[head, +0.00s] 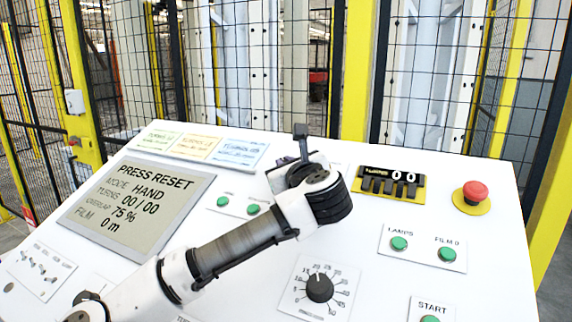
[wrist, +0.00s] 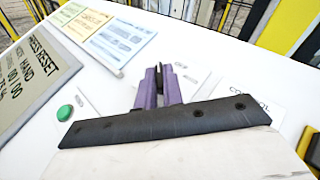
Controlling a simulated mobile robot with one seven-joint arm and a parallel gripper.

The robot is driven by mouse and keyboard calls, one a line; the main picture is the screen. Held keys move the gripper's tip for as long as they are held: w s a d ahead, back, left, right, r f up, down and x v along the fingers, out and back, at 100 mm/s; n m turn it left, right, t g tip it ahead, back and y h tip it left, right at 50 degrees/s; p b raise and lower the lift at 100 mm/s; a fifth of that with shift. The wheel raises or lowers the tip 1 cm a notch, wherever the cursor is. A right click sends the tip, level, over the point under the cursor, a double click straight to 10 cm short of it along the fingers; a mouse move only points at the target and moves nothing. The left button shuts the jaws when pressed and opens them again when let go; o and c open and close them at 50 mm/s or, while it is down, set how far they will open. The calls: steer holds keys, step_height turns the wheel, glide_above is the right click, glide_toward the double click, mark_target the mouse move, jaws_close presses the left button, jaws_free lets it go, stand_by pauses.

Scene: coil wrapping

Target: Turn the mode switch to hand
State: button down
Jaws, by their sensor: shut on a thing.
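My gripper (wrist: 160,88) shows in the wrist view as two purple fingers close together over the white panel, at a small marked plate (wrist: 190,78). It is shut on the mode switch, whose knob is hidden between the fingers. The panel screen (head: 133,202) reads PRESS RESET, MODE HAND, TURNS 00/00, OVERLAP 75 %, FILM 0 m. It also shows at the left of the wrist view (wrist: 28,75). In the head view my wrist and hand cover the switch and the fingertips.
A red emergency button (head: 475,192) and a black counter (head: 389,182) reading 00 lie right of my arm. A black dial (head: 319,288) and green buttons, including LAMPS (head: 399,243), are nearer. Coloured cards (head: 196,146) lie along the back. A mesh fence (head: 440,70) stands behind.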

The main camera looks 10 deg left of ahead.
steer(key=c, duration=1.5)
jaws_free()
steer(key=shift+f, duration=0.3)
steer(key=shift+c, duration=0.2)
steer(key=shift+w, duration=0.1)
steer(key=b+v, duration=0.3)
steer(key=v, duration=1)
steer(key=shift+s+d+r+b, duration=0.15)
steer(key=shift+s+d+b, duration=0.05)
steer(key=shift+s+b, duration=0.15)
